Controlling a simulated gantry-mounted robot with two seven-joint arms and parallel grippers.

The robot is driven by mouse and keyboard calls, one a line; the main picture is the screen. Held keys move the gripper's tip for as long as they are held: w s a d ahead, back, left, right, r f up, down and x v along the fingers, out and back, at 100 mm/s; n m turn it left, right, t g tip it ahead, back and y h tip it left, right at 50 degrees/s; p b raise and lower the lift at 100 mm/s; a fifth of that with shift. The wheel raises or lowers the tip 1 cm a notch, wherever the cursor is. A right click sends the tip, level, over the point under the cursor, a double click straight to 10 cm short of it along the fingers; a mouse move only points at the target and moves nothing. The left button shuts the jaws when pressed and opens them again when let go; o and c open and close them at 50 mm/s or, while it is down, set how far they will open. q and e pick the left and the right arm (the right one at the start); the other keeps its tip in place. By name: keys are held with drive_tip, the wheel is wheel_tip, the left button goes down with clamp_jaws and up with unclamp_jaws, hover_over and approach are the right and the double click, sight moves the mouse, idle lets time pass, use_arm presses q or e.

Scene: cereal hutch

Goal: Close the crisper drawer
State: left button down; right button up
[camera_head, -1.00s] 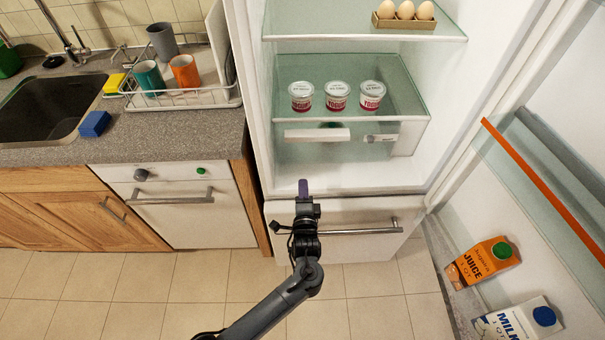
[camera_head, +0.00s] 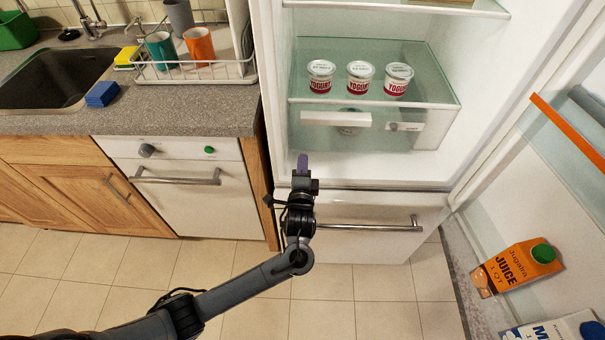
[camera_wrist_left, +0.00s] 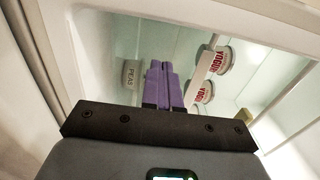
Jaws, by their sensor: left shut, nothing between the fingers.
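The clear crisper drawer sits under the lower glass shelf of the open fridge, with a white handle bar (camera_head: 336,119) across its front. The bar seems to stand out in front of the shelf edge; how far is hard to tell. A can shows dimly behind the bar, and in the left wrist view it is a can marked PEAS (camera_wrist_left: 131,75). My left gripper (camera_head: 302,163) has purple fingers, shut and empty. It is in front of the fridge's lower left opening, below and left of the bar, apart from it. The fingers also show in the left wrist view (camera_wrist_left: 162,85). My right gripper is out of view.
Yogurt cups (camera_head: 360,77) stand on the glass shelf (camera_head: 430,75) above the drawer. A closed lower drawer with a metal handle (camera_head: 370,228) is below. The open fridge door at right holds a juice carton (camera_head: 515,268) and a milk carton (camera_head: 555,330).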

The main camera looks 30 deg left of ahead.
sight(304, 133)
use_arm(q)
drive_tip(key=b+x, duration=0.4)
drive_tip(key=x, duration=0.5)
drive_tip(key=shift+w+a, duration=0.15)
drive_tip(key=shift+w, duration=0.05)
